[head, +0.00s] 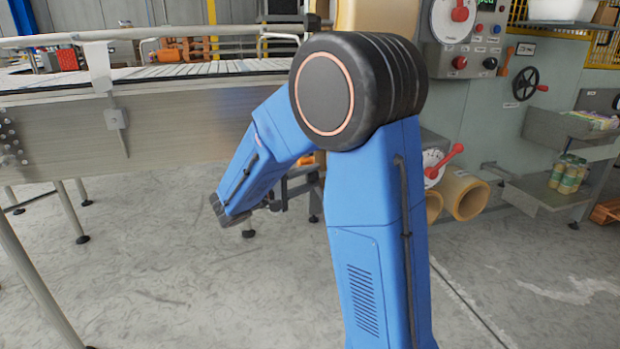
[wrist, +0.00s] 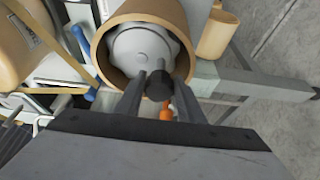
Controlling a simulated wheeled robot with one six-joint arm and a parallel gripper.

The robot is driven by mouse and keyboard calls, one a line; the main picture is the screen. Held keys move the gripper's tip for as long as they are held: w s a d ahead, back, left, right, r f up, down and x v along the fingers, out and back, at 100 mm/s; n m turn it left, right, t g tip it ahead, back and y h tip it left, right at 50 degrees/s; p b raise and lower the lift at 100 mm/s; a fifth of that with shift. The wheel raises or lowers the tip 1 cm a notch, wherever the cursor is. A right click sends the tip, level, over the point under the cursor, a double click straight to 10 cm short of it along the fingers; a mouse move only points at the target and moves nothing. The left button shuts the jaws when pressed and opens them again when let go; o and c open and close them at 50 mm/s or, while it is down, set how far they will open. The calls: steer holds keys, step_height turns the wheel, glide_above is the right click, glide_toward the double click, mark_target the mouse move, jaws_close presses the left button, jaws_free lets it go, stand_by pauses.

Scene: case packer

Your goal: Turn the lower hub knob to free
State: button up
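In the wrist view a grey lobed hub (wrist: 143,46) sits inside the open end of a tan roll (wrist: 104,57). A short dark round knob (wrist: 158,86) stands out in front of the hub's lower right edge. My gripper (wrist: 158,88) has its two dark fingers apart, one on each side of this knob, with gaps visible. I cannot tell how deep the knob lies between the fingers. An orange part (wrist: 166,108) shows just below the knob. I cannot read any free or locked mark. In the head view my arm hides the hub.
A second tan tube (wrist: 217,34) and a grey bar (wrist: 262,86) lie right of the roll. A blue handle (wrist: 83,42) is at left. In the head view a conveyor (head: 190,122) stands left, a control panel (head: 470,50) and a handwheel (head: 525,84) right. Foreground floor is clear.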

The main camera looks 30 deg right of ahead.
steer(key=shift+o, duration=1.2)
steer(key=shift+a, duration=0.15)
steer(key=s+a, duration=0.2)
steer(key=a, duration=1.5)
steer(key=s+d+f+g+y, duration=0.2)
steer(key=s+d+y, duration=0.25)
steer(key=s, duration=0.35)
steer(key=s+d+f+g+y, duration=0.1)
steer(key=s+d+f+y, duration=0.1)
steer(key=s+d+y, duration=0.45)
steer(key=s+a+f+m+t+y, duration=0.1)
steer(key=s+a+f+t+y, duration=0.2)
steer(key=s+a+t+y, duration=0.3)
steer(key=s+a+y, duration=0.1)
steer(key=s+a, duration=0.2)
steer(key=s, duration=0.4)
steer(key=shift+s+a, duration=0.15)
steer(key=shift+a, duration=0.1)
